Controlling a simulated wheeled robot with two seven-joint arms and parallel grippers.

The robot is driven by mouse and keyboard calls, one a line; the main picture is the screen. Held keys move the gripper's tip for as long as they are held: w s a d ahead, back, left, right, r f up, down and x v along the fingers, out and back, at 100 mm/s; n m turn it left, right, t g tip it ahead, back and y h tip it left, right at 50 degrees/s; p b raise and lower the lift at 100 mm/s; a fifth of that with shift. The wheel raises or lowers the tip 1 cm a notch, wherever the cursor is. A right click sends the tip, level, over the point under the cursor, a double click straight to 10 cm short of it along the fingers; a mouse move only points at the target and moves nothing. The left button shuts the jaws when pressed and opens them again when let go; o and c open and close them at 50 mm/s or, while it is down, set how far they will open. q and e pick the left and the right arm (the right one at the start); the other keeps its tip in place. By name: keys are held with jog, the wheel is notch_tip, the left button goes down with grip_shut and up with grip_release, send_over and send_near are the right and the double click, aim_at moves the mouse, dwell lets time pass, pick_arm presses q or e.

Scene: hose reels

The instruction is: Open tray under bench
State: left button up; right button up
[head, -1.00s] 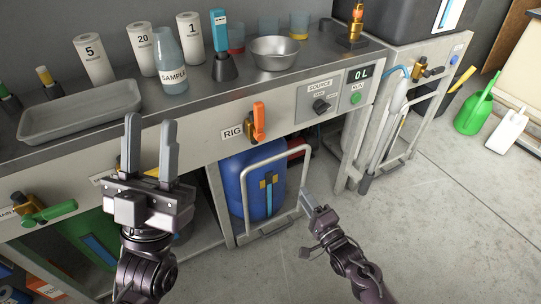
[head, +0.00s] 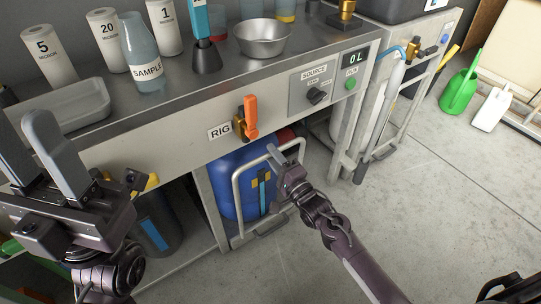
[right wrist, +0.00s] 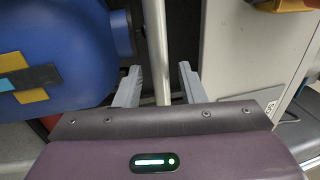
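Under the bench a low tray (head: 262,238) with an upright pale tube handle (head: 238,200) carries a blue drum (head: 232,180). The blue drum (right wrist: 55,50) is left of the bar there. My left gripper (head: 28,130) is open and empty in front of the bench's left part, away from the tray.
The bench (head: 160,145) bears a sample bottle (head: 141,55), a metal bowl (head: 262,38) and an orange-handled RIG valve (head: 250,117). A bench leg (head: 205,205) stands left of the tray.

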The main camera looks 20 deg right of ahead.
jog(key=shift+w+a+r, duration=0.15)
jog(key=shift+w+a, duration=0.05)
jog(key=shift+w, duration=0.5)
grip_shut()
